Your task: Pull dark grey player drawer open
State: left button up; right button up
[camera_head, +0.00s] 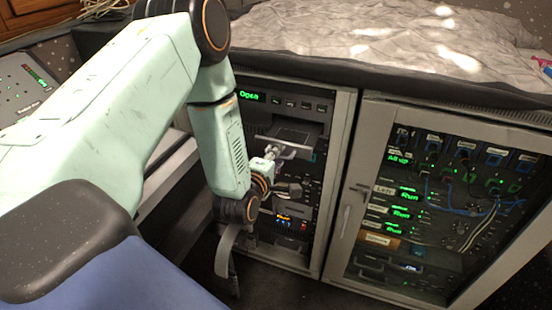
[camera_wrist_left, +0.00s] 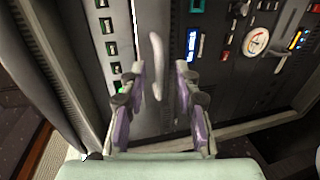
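In the head view, the dark grey player drawer (camera_head: 292,137) juts out of the left rack, below a green display (camera_head: 252,96) reading "Open". My left gripper (camera_head: 274,166) is low in front of this rack, beside the drawer's front; the wrist and fingers partly overlap there. In the left wrist view my left gripper (camera_wrist_left: 160,88) is open, its fingers apart. A pale curved handle (camera_wrist_left: 157,65) shows between the fingers, with gaps on both sides. I cannot tell for sure whether this handle belongs to the drawer. My right gripper is not in view.
A second rack (camera_head: 450,200) with a framed door, handle (camera_head: 345,222) and cables stands to the right. A grey cloth (camera_head: 380,40) covers the top above. A control desk (camera_head: 25,85) is at the far left. Dark floor shows below the racks.

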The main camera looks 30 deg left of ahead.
pick_arm(q)
jog(key=v, duration=1.2)
dwell(0.3)
jog(key=s+d+f+m+g+h, duration=0.2)
jog(key=s+d+f+m+g, duration=0.15)
jog(key=f+m, duration=0.25)
jog(key=s+d+f+m+g+h, duration=0.1)
jog(key=s+d+f+m+g, duration=0.1)
jog(key=s+f+m+g, duration=0.3)
jog(key=s+d+f+m+g, duration=0.2)
jog(key=s+f+m+g, duration=0.1)
jog(key=s, duration=0.5)
jog(key=s+d+f+m+g, duration=0.2)
jog(key=s+f+m+g, duration=0.1)
jog(key=s+f+m, duration=0.3)
jog(key=shift+s+g+h, duration=0.3)
jog(key=shift+s+g, duration=0.05)
jog(key=shift+s, duration=0.7)
